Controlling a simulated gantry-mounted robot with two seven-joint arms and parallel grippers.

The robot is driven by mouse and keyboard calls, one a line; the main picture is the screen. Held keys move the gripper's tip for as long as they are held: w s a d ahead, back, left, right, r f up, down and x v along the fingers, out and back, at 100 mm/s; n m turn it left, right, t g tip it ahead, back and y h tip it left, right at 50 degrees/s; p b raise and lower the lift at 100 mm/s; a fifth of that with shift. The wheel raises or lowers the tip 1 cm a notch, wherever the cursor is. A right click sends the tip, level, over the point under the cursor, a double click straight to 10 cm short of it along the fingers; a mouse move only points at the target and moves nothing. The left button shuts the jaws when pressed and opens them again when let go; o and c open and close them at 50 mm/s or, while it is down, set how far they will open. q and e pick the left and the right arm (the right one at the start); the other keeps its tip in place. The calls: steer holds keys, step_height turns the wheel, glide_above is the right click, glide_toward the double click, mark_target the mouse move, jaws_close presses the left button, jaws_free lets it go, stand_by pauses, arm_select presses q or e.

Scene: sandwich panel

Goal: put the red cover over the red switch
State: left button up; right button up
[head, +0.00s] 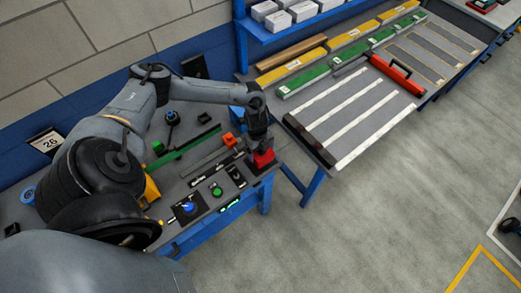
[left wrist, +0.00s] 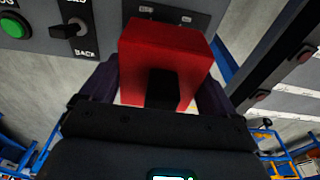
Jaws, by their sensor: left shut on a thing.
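The red cover (head: 263,158) is a boxy piece at the right end of the switch panel. My left gripper (head: 261,146) is shut on it from above in the head view. In the left wrist view the red cover (left wrist: 165,50) sits between the two dark fingers of my left gripper (left wrist: 163,88), open side towards the camera. The cover is right at the grey panel (left wrist: 105,14), by two small labels; I cannot tell whether it touches. The red switch is not visible; the cover or gripper may hide it. My right gripper is not in view.
A green button (head: 217,191), a blue knob (head: 188,208) and a black selector (head: 237,177) lie left of the cover. An orange-red block (head: 229,140) stands behind. A second table (head: 322,155) with white strips is at right, across a gap.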

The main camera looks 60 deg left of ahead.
arm_select(q)
steer(key=shift+f, duration=0.2)
stand_by(0.4)
steer(key=shift+f, duration=0.3)
steer(key=shift+f+b, duration=0.8)
steer(key=shift+f, duration=0.3)
steer(key=o, duration=0.8)
